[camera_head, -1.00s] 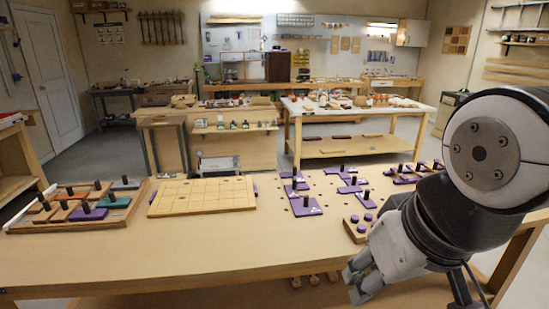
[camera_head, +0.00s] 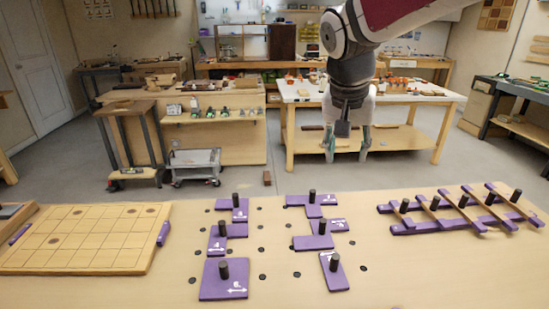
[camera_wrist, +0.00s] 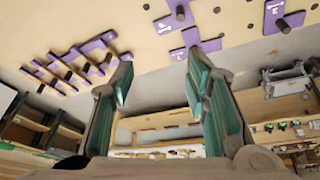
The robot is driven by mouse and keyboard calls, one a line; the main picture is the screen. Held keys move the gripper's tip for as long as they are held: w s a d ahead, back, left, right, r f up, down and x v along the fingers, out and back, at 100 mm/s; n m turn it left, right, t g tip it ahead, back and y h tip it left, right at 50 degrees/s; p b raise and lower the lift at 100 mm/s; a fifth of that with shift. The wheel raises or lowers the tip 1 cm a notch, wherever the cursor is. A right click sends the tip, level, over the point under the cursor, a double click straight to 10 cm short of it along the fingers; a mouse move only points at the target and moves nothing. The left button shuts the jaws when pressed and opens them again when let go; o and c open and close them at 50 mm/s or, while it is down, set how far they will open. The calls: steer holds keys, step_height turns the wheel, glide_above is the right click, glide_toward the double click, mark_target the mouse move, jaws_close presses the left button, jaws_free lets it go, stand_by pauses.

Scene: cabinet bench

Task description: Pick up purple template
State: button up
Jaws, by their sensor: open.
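Several purple templates with black pegs stand on the bench (camera_head: 300,285). A large square one (camera_head: 210,286) is front left in the head view, with a smaller one (camera_head: 213,246) behind it. Another purple template (camera_head: 338,283) lies front right of these, and others (camera_head: 311,211) are behind it. In the wrist view, purple templates (camera_wrist: 176,21) show along the top. My gripper (camera_head: 347,156) is open and empty, pointing down beyond the bench's far edge, apart from every template. Its two green-padded fingers (camera_wrist: 158,72) are spread in the wrist view.
A wooden board with a grid (camera_head: 85,243) lies on the left of the bench. A purple rack with slanted wooden strips and pegs (camera_head: 460,206) is on the right. Bare holes dot the middle. A white-topped table (camera_head: 440,96) and a cart (camera_head: 195,160) stand behind.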

steer(key=w+a+f+m+b, duration=0.2)
steer(key=w+f, duration=0.7)
steer(key=w, duration=0.4)
steer(key=m+h+b, duration=0.1)
steer(key=m+b, duration=0.1)
glide_toward(312, 191)
steer(key=shift+g, duration=0.3)
steer(key=x, duration=0.5)
steer(key=shift+w+f, duration=0.2)
steer(key=shift+w, duration=0.25)
steer(key=shift+x, duration=3.05)
steer(key=shift+s+d, duration=0.1)
steer(key=shift+d, duration=0.05)
jaws_close()
